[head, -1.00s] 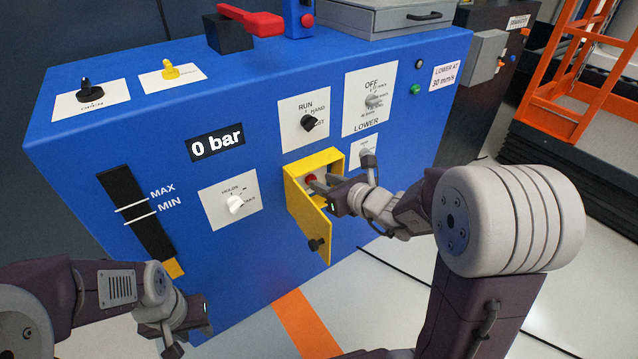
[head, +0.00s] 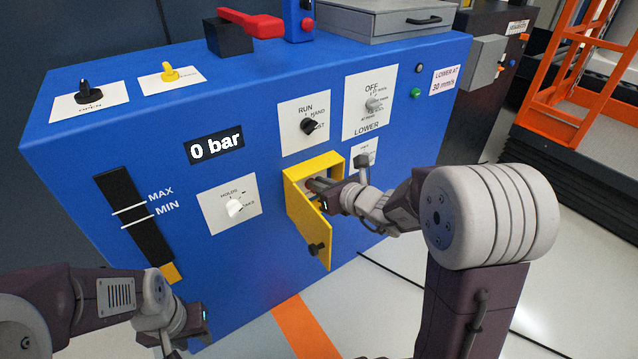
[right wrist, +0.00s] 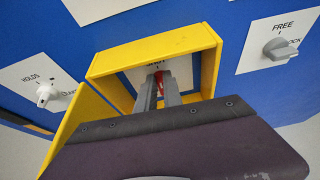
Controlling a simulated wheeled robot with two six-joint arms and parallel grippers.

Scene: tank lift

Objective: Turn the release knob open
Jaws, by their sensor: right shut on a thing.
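A yellow box (head: 308,170) on the front of the blue cabinet has its door (head: 306,217) swung open. Inside it, a red knob (right wrist: 160,79) shows in the right wrist view, in front of a white plate with lettering partly hidden. I take it as the release knob. My right gripper (head: 314,186) reaches into the box. In the right wrist view its two fingers (right wrist: 158,88) are shut on the red knob, one on each side. In the head view the fingers hide the knob. My left gripper (head: 178,340) hangs low at the left, its fingers not clear.
The blue cabinet (head: 270,260) carries a white knob (head: 234,208), a black RUN knob (head: 309,126) and a grey OFF knob (head: 374,104). The open door stands close to my right gripper. An orange frame (head: 570,80) stands at the right.

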